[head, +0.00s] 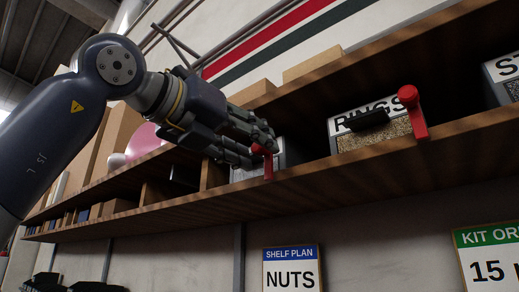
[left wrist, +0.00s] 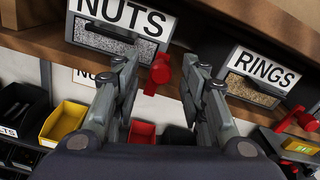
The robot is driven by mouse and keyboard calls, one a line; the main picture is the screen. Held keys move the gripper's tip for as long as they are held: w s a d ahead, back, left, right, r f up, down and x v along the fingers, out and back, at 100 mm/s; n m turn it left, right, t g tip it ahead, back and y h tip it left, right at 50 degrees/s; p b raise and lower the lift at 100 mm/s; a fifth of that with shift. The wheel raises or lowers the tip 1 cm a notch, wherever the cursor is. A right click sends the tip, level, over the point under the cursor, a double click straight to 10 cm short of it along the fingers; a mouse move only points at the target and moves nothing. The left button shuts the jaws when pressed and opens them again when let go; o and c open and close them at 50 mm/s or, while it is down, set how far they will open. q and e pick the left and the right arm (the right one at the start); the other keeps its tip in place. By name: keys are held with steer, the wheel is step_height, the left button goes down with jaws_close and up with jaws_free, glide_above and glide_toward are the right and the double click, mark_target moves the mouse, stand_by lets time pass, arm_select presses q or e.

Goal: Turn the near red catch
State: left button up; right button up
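A red catch (head: 268,166) sits on the front edge of the wooden shelf, by the bin that the wrist view labels NUTS. In the left wrist view the catch (left wrist: 158,72) shows between the two fingertips. My left gripper (head: 257,148) is open around it, with a gap visible on both sides in the left wrist view (left wrist: 158,66). In the head view the fingers partly hide the catch's upper end. A second red catch (head: 412,110) stands at the RINGS bin (head: 372,131), clear of the gripper. My right gripper is out of view.
The NUTS bin (left wrist: 113,38) stands behind the first catch. The shelf edge (head: 340,168) runs along under the bins, and another shelf board is above. A NUTS shelf plan sign (head: 290,270) hangs below. Yellow (left wrist: 62,124) and red bins (left wrist: 142,131) sit lower down.

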arm_select(q)
steer(key=v, duration=0.9)
steer(key=shift+s+a, duration=0.15)
steer(key=shift+s, duration=0.15)
